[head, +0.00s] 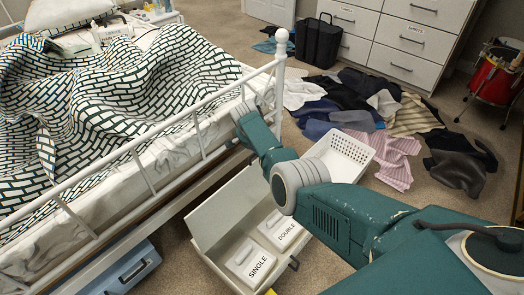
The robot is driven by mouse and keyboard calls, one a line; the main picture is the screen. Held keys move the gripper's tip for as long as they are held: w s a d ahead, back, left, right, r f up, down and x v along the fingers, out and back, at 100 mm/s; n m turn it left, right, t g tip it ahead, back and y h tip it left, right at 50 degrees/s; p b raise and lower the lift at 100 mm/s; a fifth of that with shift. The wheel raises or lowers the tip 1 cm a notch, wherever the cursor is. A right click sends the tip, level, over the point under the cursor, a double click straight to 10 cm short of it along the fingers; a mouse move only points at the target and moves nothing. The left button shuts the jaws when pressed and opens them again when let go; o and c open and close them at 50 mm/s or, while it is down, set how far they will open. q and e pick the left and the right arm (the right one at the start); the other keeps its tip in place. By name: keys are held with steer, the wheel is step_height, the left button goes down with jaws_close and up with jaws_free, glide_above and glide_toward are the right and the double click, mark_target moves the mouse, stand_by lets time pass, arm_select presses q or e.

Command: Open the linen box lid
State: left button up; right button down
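A pale linen box (213,268) stands on the carpet beside the bed, at the bottom centre. Its lid (229,207) is a flat pale panel that stands tilted up on the bed side, so the box is open. Inside lie two white packs, one marked SINGLE (250,262) and one marked DOUBLE (280,229). My teal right arm comes in from the lower right, passes above the box's far end and ends near the bed rail. I cannot make out its gripper fingers. My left arm and gripper are not in view.
The bed (120,185) with its white metal rail fills the left. A white basket (343,157) stands behind my arm. Clothes (387,155) lie scattered beyond it. A drawer unit (405,40), a black bin (318,42) and a red drum (495,78) stand farther back. A blue case (128,272) is under the bed.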

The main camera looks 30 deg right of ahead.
steer(key=shift+a, duration=0.15)
steer(key=c, duration=1.7)
jaws_free()
steer(key=shift+f, duration=0.1)
steer(key=v, duration=1.2)
